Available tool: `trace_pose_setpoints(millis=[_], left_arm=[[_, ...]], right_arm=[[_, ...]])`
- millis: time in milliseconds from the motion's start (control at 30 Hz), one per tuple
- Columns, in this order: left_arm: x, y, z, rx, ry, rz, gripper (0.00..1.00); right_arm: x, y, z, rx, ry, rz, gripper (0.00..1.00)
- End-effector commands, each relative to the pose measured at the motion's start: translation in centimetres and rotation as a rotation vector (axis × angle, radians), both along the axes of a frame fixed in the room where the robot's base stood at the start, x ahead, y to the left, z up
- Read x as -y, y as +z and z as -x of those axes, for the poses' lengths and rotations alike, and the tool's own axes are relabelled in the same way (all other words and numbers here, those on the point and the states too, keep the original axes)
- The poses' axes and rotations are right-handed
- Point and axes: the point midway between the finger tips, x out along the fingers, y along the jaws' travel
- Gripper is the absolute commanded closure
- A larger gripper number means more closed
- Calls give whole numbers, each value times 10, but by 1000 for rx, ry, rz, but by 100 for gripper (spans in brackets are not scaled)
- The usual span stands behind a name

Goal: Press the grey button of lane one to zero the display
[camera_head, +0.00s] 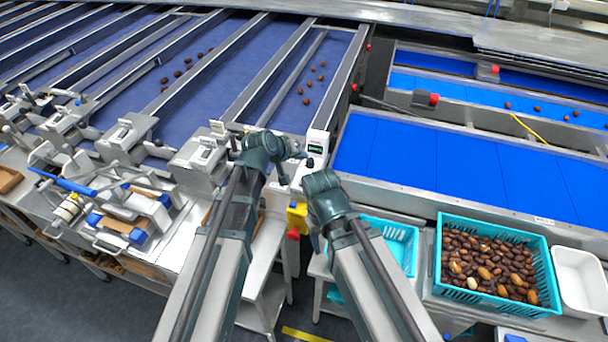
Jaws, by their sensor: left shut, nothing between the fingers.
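A white display unit (316,146) with a small lit green screen (315,149) stands at the near end of a blue lane, right of the picture's middle. A small dark round spot (310,163) shows low on its front; I cannot tell whether it is the grey button. My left gripper (297,152) is shut and empty, its tip just left of the unit's face. Whether it touches the unit is unclear. My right gripper (316,238) hangs lower, below the unit, near a yellow box; its fingers are mostly hidden by its own wrist.
A yellow box with a red knob (297,218) sits below the unit. Long blue lanes with several dates run behind. A teal crate (549,272) full of dates and a white tub (580,279) stand at right. A blue belt (440,160) lies beyond them.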

Motion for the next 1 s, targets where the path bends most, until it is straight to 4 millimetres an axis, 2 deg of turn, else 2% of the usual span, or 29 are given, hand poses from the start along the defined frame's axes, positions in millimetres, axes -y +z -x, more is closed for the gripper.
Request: trace_pose_setpoints(millis=[367, 567, 767, 1000], left_arm=[[0, -1, 0, 1, 1, 0, 100], [0, -10, 0, 0, 0, 0, 100], [0, -31, 0, 0, 0, 0, 100], [0, -65, 0, 0, 0, 0, 100]], right_arm=[[0, -1, 0, 0, 0, 0, 50], [0, -10, 0, 0, -1, 0, 50], [0, -31, 0, 1, -2, 0, 50], [0, -65, 0, 2, 2, 0, 50]])
